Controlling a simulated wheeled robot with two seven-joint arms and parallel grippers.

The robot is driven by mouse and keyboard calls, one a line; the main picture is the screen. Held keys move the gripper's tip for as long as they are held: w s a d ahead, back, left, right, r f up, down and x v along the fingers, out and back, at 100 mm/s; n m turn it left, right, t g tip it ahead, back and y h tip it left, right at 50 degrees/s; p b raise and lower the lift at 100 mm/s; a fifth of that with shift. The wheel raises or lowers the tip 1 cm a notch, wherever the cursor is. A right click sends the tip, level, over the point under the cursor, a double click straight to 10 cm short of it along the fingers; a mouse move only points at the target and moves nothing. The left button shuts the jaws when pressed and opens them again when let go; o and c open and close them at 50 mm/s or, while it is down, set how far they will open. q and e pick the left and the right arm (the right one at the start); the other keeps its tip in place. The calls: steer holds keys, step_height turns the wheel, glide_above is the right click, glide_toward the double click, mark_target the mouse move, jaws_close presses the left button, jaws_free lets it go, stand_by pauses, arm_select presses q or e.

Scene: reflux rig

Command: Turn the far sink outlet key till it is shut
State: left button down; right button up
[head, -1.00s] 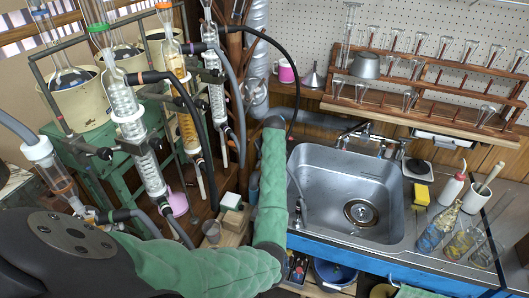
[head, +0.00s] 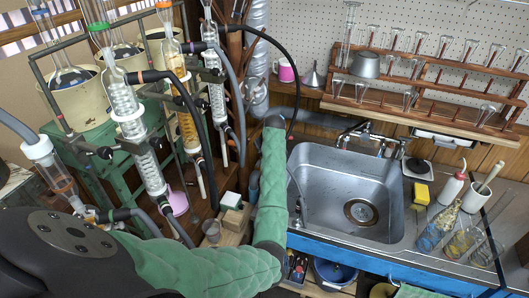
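The metal tap fitting (head: 372,137) stands at the back rim of the steel sink (head: 330,165). It has several small outlets and handles, too small to tell which key is the far one or whether it is open or shut. My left arm, in its green sleeve, comes in from the lower left, and its forearm reaches up along the sink's left side. My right gripper is not in view.
A black hose (head: 274,42) arches over near my forearm's end. Glass condensers (head: 128,112) on a rack stand at the left. A yellow sponge (head: 421,193), a wash bottle (head: 453,189) and glass flasks (head: 438,231) stand right of the sink. The basin is free apart from thin tubing at its left.

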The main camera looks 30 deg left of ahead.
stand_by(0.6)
arm_select(q)
steer(key=c, duration=1.3)
jaws_free()
steer(key=shift+d+r, duration=0.15)
steer(key=shift+r, duration=0.1)
steer(key=shift+b+v, duration=1.2)
steer(key=shift+v, duration=2.4)
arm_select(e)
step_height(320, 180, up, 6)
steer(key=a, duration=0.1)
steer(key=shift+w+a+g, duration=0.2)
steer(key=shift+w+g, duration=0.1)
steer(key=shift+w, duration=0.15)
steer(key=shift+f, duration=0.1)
